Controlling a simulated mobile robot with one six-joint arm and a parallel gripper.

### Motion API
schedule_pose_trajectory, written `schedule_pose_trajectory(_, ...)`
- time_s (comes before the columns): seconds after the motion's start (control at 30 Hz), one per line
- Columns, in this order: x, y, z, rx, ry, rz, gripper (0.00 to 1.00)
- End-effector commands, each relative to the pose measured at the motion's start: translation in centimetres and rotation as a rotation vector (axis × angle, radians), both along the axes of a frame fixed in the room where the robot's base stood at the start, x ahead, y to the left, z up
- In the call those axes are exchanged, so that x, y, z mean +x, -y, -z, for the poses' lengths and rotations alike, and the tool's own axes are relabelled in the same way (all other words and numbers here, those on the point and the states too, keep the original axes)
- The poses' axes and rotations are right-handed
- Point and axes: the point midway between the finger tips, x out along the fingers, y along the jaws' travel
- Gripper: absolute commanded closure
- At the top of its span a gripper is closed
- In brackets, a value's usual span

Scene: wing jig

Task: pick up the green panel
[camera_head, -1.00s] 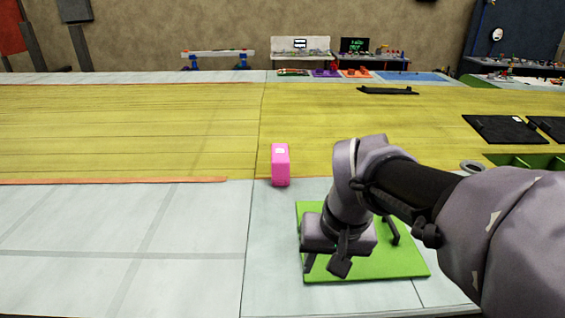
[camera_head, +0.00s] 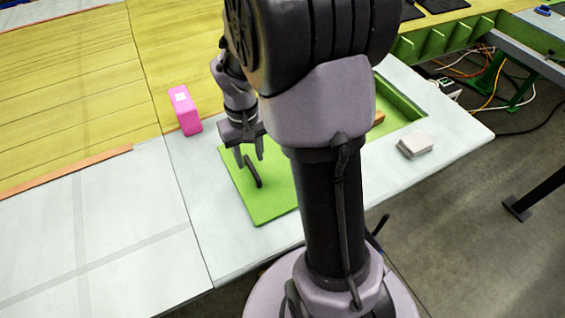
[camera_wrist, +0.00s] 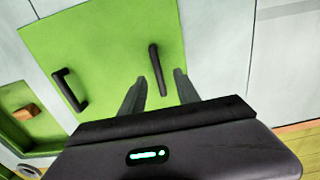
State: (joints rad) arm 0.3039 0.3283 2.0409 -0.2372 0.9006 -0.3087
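The green panel (camera_head: 265,205) lies flat on the pale work surface, partly hidden behind my arm in the head view. It also fills much of the wrist view (camera_wrist: 105,40), where two black bar handles show. One handle (camera_wrist: 157,70) lies between and just beyond the fingertips; it also shows in the head view (camera_head: 251,170). The other handle (camera_wrist: 70,90) is to the left. In the head view my gripper (camera_head: 249,160) is over the panel, close to the near handle. Whether it touches is unclear.
A pink box (camera_head: 187,110) stands left of my gripper. A green-edged opening (camera_head: 405,103) and a small pale block (camera_head: 415,145) are to the right. An orange strip (camera_head: 70,172) borders the yellow surface. The pale surface at left is clear.

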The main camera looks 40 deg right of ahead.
Motion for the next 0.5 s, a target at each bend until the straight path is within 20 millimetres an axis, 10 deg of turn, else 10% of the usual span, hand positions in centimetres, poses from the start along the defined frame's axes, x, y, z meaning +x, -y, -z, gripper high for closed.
schedule_pose_trajectory(0.5, 0.4, 0.5, 6.0, 0.000, 0.001, 0.000, 0.62)
